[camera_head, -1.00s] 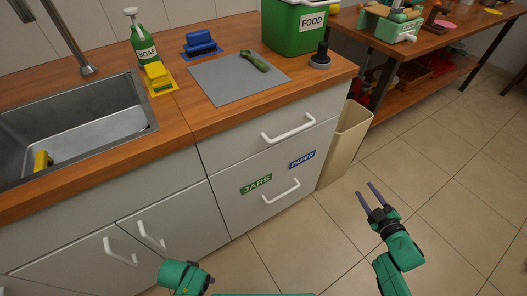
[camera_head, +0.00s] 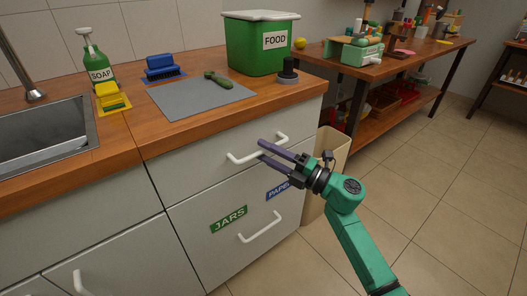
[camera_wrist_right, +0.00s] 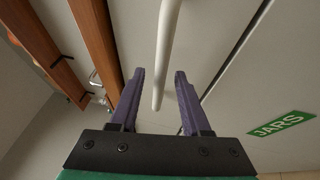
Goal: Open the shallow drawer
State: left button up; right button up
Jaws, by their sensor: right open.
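The shallow drawer (camera_head: 190,165) is the upper, plain light-grey front under the wooden counter and looks closed. Its white bar handle (camera_head: 240,159) runs across the front. My right gripper (camera_head: 262,149) is at the handle from the right, jaws open, its purple fingers overlapping the bar in the head view. In the right wrist view the handle (camera_wrist_right: 168,40) runs between the two open fingers (camera_wrist_right: 160,74), apart from both as far as I can see. My left gripper is not in view.
Below is a deeper drawer with JARS (camera_head: 229,219) and PAPER labels and its own handle (camera_head: 262,230). A beige bin (camera_head: 328,150) stands right of the cabinet, behind my right gripper. The counter holds a green FOOD box (camera_head: 250,48), a grey mat (camera_head: 185,100) and a sink (camera_head: 40,135).

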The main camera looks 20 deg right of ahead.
jog(key=shift+w+a+r, duration=0.1)
jog(key=shift+w+a, duration=0.25)
jog(key=shift+w, duration=0.05)
grip_shut()
dwell(1.2)
